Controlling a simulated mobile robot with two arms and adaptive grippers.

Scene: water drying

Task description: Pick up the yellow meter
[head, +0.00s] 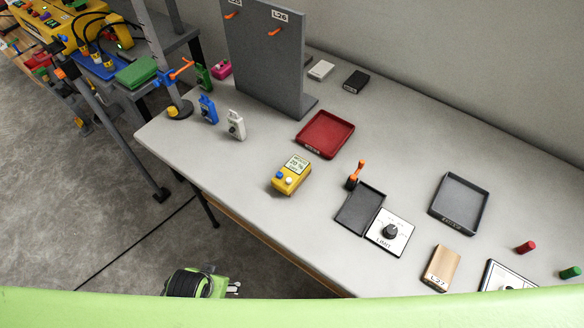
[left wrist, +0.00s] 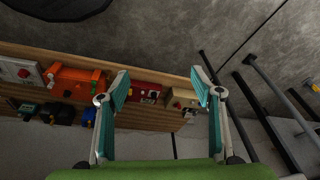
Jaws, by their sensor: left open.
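The yellow meter (head: 291,175) stands on the grey table (head: 240,190) in the head view, near the front edge and left of the middle. It has a pale green display, a blue knob and a white knob. My left gripper (left wrist: 160,76) is open and empty in the left wrist view, its two teal-padded fingers spread apart. In the head view, part of my left arm shows at the bottom, below the table's front edge and apart from the meter. I cannot pick out the meter surely in the left wrist view. My right gripper is in neither view.
A red tray (head: 325,134) lies behind the meter. A dark tray (head: 360,207) and an orange-handled lever (head: 355,174) are to its right. Blue (head: 208,109) and white (head: 236,125) devices stand to its left, near a grey upright panel (head: 264,55). The table around the meter is clear.

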